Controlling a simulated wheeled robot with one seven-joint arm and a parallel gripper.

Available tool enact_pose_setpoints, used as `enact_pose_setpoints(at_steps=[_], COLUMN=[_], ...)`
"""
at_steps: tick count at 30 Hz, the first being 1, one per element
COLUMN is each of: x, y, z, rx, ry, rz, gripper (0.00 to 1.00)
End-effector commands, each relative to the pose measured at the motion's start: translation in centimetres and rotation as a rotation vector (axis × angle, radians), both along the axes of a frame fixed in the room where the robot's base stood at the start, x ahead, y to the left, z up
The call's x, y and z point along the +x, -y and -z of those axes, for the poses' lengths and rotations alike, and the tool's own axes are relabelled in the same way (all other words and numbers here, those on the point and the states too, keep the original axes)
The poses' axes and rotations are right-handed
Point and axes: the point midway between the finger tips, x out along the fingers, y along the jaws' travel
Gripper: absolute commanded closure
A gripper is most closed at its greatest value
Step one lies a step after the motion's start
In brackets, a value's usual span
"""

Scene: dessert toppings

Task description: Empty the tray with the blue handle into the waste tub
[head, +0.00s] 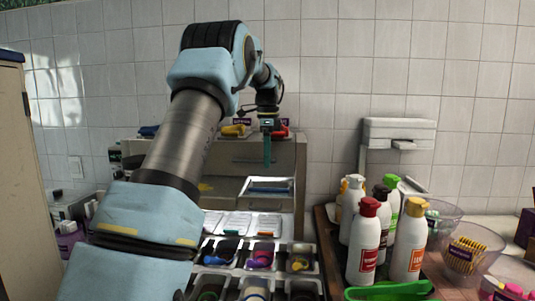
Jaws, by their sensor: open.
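My gripper (267,160) points down in front of the dispenser's raised back, near the middle of the head view. It is open, with its fingers seen nearly edge-on and nothing visible between them. Below it, a shallow metal tray (268,187) with a bluish strip sits on the counter unit. A blue item (148,131) lies on the top ledge at the left, partly beside my arm; I cannot tell whether it is a tray handle. No waste tub can be made out for certain.
White bottles with coloured caps (363,240) stand at the right, with clear bowls (470,252) beyond. Topping bins with scoops (261,257) fill the lower middle. Yellow (236,130) and red (284,131) items lie on the ledge. My arm hides much of the left.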

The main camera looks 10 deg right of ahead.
Motion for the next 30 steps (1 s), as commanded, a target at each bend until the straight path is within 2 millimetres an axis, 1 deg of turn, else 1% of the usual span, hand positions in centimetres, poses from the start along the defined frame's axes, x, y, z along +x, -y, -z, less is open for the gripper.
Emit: enact_pose_setpoints(at_steps=[1,4,7,11,18,21,25,30], x=[0.2,0.3,0.3,0.2,0.2,0.2,0.2,0.2], y=[0.4,0.6,0.6,0.5,0.5,0.5,0.5,0.5], z=[-0.2,-0.1,0.8,2.7,6.9,8.4,9.6,10.3], rx=[0.001,0.002,0.003,0.003,0.002,0.002,0.003,0.001], ry=[-0.001,-0.005,-0.004,-0.005,-0.006,-0.006,-0.003,-0.002], rz=[0.024,0.048,0.05,0.048,0.047,0.047,0.047,0.047], gripper=[0.47,0.47,0.47,0.47,0.47,0.47,0.47,0.47])
